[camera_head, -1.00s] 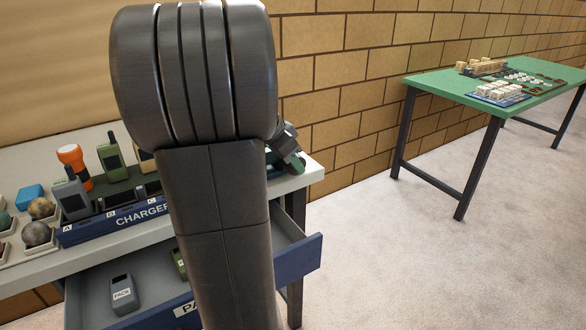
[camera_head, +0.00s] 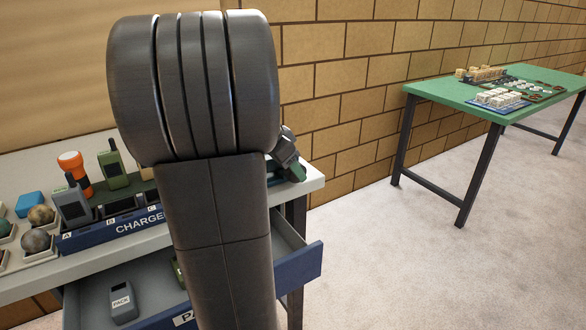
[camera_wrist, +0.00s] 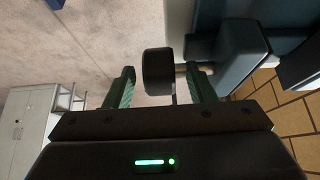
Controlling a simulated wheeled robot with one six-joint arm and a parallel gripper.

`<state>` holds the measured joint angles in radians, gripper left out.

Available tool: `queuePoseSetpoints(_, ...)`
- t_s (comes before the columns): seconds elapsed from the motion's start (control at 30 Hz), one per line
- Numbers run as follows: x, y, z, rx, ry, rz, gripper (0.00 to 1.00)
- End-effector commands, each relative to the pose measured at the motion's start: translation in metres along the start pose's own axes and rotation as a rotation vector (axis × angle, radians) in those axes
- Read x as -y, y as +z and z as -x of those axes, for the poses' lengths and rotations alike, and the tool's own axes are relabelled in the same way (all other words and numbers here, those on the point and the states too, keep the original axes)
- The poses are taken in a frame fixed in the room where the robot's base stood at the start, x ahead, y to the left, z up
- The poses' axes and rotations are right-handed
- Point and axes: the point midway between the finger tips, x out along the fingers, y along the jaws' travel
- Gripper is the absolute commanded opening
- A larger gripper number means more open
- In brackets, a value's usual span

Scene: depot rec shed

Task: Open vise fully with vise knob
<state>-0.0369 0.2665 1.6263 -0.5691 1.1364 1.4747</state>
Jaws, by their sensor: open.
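The vise knob (camera_wrist: 157,70) is a dark, round-edged cylinder in the wrist view. It sits between my two green fingers, with gaps showing on both sides. The vise (camera_wrist: 240,52) is a blue-grey body at the upper right of the wrist view, with a short rod between it and the knob. My gripper (camera_wrist: 160,84) is open and holds nothing. In the head view my gripper (camera_head: 296,169) shows at the right end of the white bench (camera_head: 314,181). My arm hides most of the vise there, and the jaw gap cannot be seen.
A blue charger (camera_head: 110,232) with handheld radios stands on the bench, beside an orange flashlight (camera_head: 74,166) and trays of balls. Below, an open drawer (camera_head: 312,266) holds a grey pack (camera_head: 123,303). A green table (camera_head: 440,95) stands at the right, with clear floor between.

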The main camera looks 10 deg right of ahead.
Motion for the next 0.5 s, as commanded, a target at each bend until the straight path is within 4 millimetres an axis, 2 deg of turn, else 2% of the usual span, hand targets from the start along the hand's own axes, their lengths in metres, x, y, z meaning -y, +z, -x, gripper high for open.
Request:
queuePoseSetpoints(0.3,0.001,-0.001,0.072,0.0,-0.007,0.0,0.5)
queuePoseSetpoints(0.5,0.001,-0.001,0.11,-0.001,-0.005,0.0,0.5)
